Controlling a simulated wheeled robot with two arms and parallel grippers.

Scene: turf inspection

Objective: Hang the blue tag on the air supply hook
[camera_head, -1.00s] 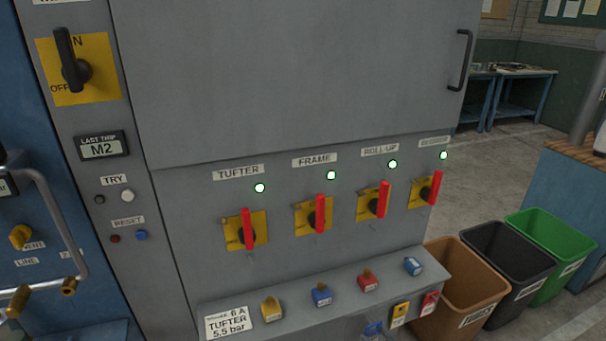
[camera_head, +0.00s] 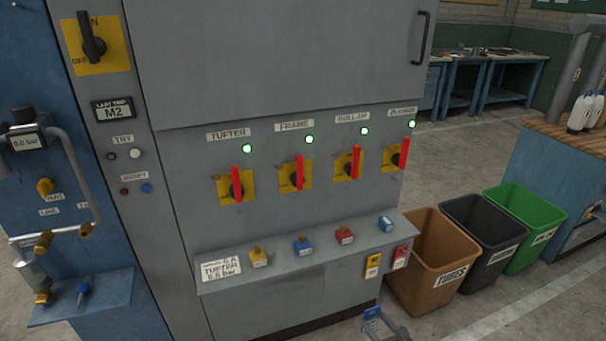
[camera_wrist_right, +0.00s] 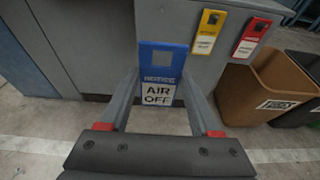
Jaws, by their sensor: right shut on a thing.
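The blue tag (camera_wrist_right: 161,62) reads "AIR OFF" on a white label and is upright in the right wrist view. My right gripper (camera_wrist_right: 161,78) is shut on it, one finger on each side. In the head view the blue tag (camera_head: 371,313) and my right gripper (camera_head: 377,321) show at the bottom edge, in front of the grey cabinet. I cannot make out the air supply hook there. My left gripper is out of view.
A yellow tag (camera_head: 372,266) and a red tag (camera_head: 400,257) hang at the right end of the cabinet's ledge (camera_head: 290,270). Several padlocks sit on the ledge. Brown (camera_head: 408,270), black and green bins stand to the right. The floor in front is clear.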

